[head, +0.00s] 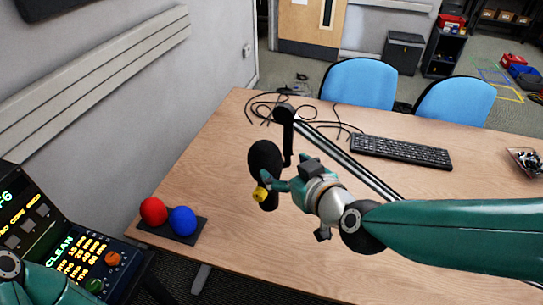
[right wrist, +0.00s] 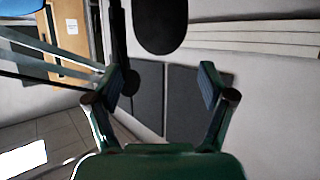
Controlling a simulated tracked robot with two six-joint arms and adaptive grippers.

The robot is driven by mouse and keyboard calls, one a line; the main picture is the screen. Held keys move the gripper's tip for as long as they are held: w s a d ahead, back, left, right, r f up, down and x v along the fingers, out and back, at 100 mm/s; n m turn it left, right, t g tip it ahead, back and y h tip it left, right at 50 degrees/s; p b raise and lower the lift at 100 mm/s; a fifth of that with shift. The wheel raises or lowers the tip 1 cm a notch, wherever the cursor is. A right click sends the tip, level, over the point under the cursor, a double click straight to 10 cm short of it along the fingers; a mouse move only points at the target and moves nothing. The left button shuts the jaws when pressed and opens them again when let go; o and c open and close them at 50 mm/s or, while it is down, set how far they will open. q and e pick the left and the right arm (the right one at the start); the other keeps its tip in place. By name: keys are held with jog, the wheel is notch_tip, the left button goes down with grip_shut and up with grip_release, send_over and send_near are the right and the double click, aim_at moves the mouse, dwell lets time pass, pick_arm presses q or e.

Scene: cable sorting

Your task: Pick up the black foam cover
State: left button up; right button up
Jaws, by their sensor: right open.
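The black foam cover (head: 264,158) is a dark rounded oval near the end of a dark stand arm, above the table in the head view. In the right wrist view the cover (right wrist: 160,22) shows at the top centre, cut off by the picture's edge. My right gripper (head: 284,180) is just to the right of the cover and partly overlaps it in the head view. In the right wrist view its fingers (right wrist: 162,85) are spread wide, with nothing between the tips; the cover appears above them. I cannot tell the exact gap. My left gripper is out of view.
A red ball (head: 153,211) and a blue ball (head: 183,220) sit on a dark tray (head: 161,230) at the table's left edge. The stand's dark arm (head: 288,135) rises close to my gripper. A keyboard (head: 400,151) and loose black cables (head: 262,105) lie behind.

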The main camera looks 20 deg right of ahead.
aim_at(271, 157)
jog(key=x, duration=0.6)
jog(key=shift+w+a+f, duration=0.1)
jog(key=shift+w, duration=0.4)
jog(key=p+x, duration=0.1)
jog(key=x, duration=0.3)
jog(key=shift+w, duration=0.15)
jog(key=c, duration=0.5)
